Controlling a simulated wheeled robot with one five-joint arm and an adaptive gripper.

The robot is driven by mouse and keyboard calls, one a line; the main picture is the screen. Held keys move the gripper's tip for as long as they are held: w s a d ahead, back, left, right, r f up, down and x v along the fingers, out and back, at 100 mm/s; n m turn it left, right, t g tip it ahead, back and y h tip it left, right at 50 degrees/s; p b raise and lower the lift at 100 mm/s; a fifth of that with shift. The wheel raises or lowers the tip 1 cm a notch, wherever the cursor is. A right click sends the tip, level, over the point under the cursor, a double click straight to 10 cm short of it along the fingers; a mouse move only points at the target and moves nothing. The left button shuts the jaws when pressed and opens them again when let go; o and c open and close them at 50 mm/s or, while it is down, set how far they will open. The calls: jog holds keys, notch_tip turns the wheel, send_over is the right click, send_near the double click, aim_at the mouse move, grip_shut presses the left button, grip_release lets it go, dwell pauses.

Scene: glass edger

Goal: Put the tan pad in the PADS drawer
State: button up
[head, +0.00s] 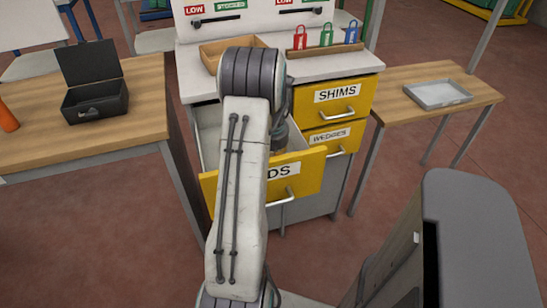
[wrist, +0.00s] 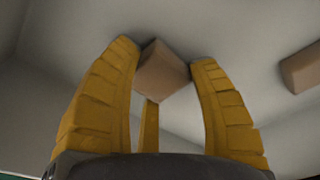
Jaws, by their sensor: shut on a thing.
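The PADS drawer (head: 308,180) is pulled open in the head view; its yellow front shows only the letters "DS" beside my arm. In the wrist view, my gripper (wrist: 164,62) has its yellow fingers closed on the tan pad (wrist: 163,78), a small block held between the fingertips. The pad is inside the pale drawer (wrist: 235,40), close to its inner surface; I cannot tell if it touches. In the head view my arm hides the pad and most of the drawer's inside.
Another tan block (wrist: 303,68) lies in the drawer at the right. The SHIMS drawer (head: 338,97) and WEDGES drawer (head: 330,137) are closed. A wooden tray (head: 212,57) and padlock-shaped tags (head: 326,35) are on the cabinet. A black case (head: 95,100) and grey tray (head: 437,94) stand on side tables.

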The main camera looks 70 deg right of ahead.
jog(key=shift+f, duration=0.2)
jog(key=o, duration=0.7)
jog(key=shift+o, duration=0.2)
jog(key=shift+a, duration=0.1)
jog(key=shift+r, duration=0.7)
notch_tip(320, 180, up, 11)
jog(key=a, duration=0.1)
jog(key=shift+a+b, duration=0.3)
jog(key=shift+b, duration=0.1)
